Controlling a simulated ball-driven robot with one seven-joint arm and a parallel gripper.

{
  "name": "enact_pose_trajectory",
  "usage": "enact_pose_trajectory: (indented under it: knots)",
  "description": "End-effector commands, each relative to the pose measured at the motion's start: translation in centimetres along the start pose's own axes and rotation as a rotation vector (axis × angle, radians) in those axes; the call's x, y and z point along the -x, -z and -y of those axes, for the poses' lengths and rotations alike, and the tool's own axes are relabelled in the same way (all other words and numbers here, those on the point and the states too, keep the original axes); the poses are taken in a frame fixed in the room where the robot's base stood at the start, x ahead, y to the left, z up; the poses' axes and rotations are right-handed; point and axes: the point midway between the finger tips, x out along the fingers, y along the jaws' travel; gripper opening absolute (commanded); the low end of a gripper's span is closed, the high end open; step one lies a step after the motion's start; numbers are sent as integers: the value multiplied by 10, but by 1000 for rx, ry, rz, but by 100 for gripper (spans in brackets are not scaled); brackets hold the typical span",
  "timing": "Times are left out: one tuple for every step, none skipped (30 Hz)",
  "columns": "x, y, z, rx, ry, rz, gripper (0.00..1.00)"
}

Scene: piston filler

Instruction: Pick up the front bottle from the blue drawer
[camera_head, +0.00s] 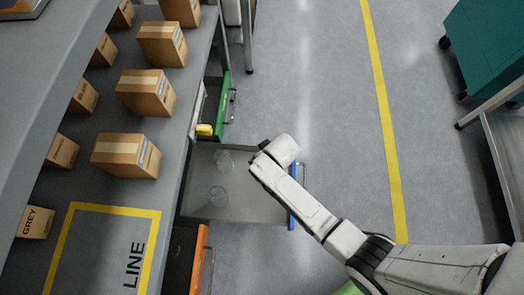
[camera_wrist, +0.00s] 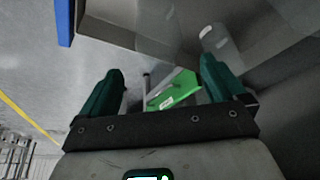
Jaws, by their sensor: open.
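The blue drawer (camera_head: 252,207) is pulled out, with its blue front on the right; that blue front also shows at the top left of the wrist view (camera_wrist: 65,22). Two clear bottles are in it in the head view, one farther away (camera_head: 224,160) and one nearer the camera (camera_head: 219,197). Clear bottle shapes show faintly in the wrist view, one at upper right (camera_wrist: 218,42) and one at the top (camera_wrist: 155,16). My gripper (camera_wrist: 162,80) is open and empty, with its dark green fingers apart. In the head view my wrist is over the drawer's far right part, and the fingers are mostly hidden.
A green drawer (camera_head: 226,100) stands partly open beyond the blue one; it shows between my fingers in the wrist view (camera_wrist: 176,90). An orange drawer (camera_head: 199,262) is nearer. Cardboard boxes (camera_head: 126,154) stand on the grey bench at left. The floor (camera_head: 320,80) is clear.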

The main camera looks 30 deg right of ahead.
Motion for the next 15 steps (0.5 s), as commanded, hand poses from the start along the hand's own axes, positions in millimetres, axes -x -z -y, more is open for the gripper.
enact_pose_trajectory:
  knots:
    - [-7,-1,0,0,0,1,97]
    - [-11,-1,0,0,0,2,97]
    - [-17,-1,1,0,0,1,97]
    - [-22,-1,1,0,0,0,97]
    - [-27,-1,1,0,0,0,97]
    - [-33,-1,2,0,0,1,97]
    - [-37,-1,2,0,0,1,97]
    - [-40,0,2,0,0,1,97]
    - [-44,0,2,0,0,1,97]
    - [-47,0,2,0,0,0,97]
    - [-49,0,2,0,0,0,97]
    - [-50,0,2,0,0,1,97]
    - [-51,0,2,0,0,1,97]
    - [-51,0,2,0,0,1,97]
    - [-51,0,2,0,0,1,97]
